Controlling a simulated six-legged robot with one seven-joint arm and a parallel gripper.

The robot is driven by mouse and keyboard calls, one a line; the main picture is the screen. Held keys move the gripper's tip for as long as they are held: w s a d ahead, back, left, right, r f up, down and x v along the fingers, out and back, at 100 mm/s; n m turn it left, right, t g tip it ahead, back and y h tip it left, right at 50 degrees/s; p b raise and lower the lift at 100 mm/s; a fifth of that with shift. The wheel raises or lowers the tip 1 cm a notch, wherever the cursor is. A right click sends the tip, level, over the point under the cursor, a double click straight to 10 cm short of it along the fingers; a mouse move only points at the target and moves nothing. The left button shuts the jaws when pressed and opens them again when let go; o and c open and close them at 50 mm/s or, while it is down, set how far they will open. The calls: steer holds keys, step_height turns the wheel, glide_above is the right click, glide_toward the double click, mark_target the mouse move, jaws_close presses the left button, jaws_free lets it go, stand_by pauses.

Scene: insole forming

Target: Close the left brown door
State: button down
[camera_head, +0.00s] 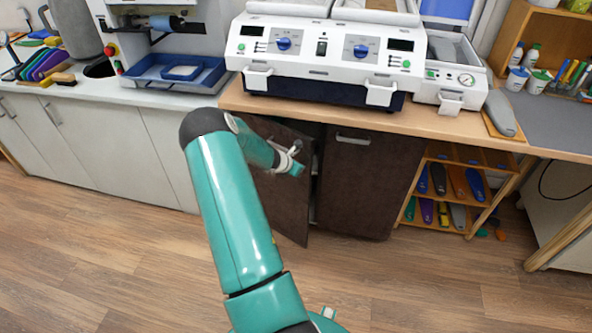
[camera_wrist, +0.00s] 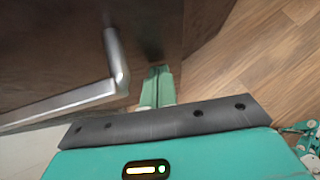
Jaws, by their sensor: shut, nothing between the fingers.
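The left brown door (camera_head: 287,213) stands partly open under the wooden counter, its free edge swung out toward me. My teal arm covers part of it in the head view. The dark door face also shows in the wrist view (camera_wrist: 50,45), with its metal bar handle (camera_wrist: 80,98) left of my fingers. My gripper (camera_head: 299,165) is in front of the door's upper part. In the wrist view its two green fingers (camera_wrist: 157,80) are together and empty, pointing at the door near its edge, beside the handle and not around it. Whether the fingertips touch the door I cannot tell.
The right brown door (camera_head: 362,185) is closed, with a handle (camera_head: 353,141) near its top. A shelf of coloured insoles (camera_head: 447,190) stands to its right. A white machine (camera_head: 325,58) sits on the counter (camera_head: 395,116) above. The wooden floor in front is clear.

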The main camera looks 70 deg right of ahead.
mark_target(305, 148)
steer(key=s+d+n+t, duration=0.2)
steer(key=d, duration=0.8)
steer(key=shift+n, duration=0.4)
steer(key=shift+d, duration=0.1)
steer(key=shift+r, duration=0.1)
steer(key=v, duration=1.3)
steer(key=shift+a+r, duration=0.1)
steer(key=shift+a, duration=0.3)
steer(key=shift+d, duration=0.1)
